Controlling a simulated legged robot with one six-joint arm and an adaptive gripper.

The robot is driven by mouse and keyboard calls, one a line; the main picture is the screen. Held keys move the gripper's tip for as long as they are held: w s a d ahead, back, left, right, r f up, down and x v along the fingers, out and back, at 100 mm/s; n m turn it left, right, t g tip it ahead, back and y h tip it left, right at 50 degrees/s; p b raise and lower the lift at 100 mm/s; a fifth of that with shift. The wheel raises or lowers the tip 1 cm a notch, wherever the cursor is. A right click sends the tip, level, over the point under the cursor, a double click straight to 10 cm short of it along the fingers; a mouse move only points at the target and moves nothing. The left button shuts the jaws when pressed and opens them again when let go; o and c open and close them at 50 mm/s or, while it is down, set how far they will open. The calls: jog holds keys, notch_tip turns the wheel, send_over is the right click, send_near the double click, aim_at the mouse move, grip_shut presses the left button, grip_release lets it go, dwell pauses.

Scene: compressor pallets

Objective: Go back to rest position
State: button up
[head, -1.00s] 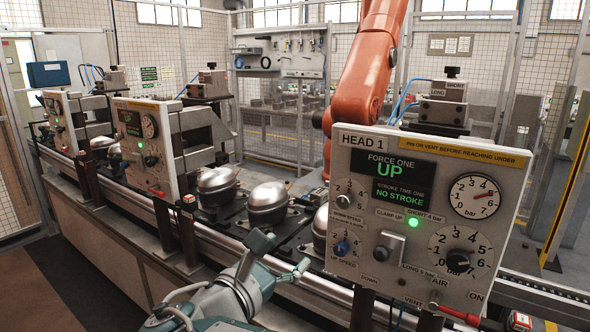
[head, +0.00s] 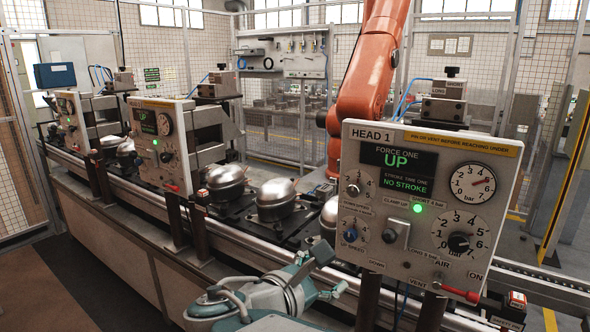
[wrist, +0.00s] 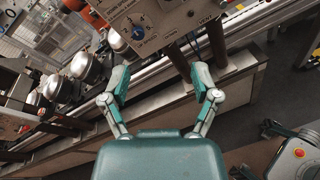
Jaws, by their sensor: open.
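My gripper (head: 327,273) is at the lower middle of the head view, in front of the conveyor edge and left of the HEAD 1 panel (head: 425,205). In the wrist view my gripper (wrist: 160,88) has its two fingers spread apart with nothing between them. Beyond the fingers are the conveyor's side and the lower edge of the HEAD 1 panel (wrist: 150,22). The panel reads FORCE ONE UP and NO STROKE, and its green lamp is lit.
Silver compressors (head: 275,199) stand on dark pallets along the conveyor (head: 250,241). A second panel (head: 160,145) stands further left. An orange robot arm (head: 368,85) rises behind the HEAD 1 panel. The floor (head: 60,290) at the lower left is clear.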

jog(key=s+d+f+m+g+y, duration=0.4)
jog(key=s+d+f+m+g, duration=0.35)
jog(key=d+m, duration=0.3)
jog(key=s+f+m+t+y, duration=0.1)
jog(key=s+f+m+y, duration=0.3)
jog(key=m, duration=0.8)
jog(key=s+y, duration=0.2)
jog(key=shift+s, duration=0.3)
jog(key=shift+d+f, duration=0.1)
jog(key=shift+c, duration=0.3)
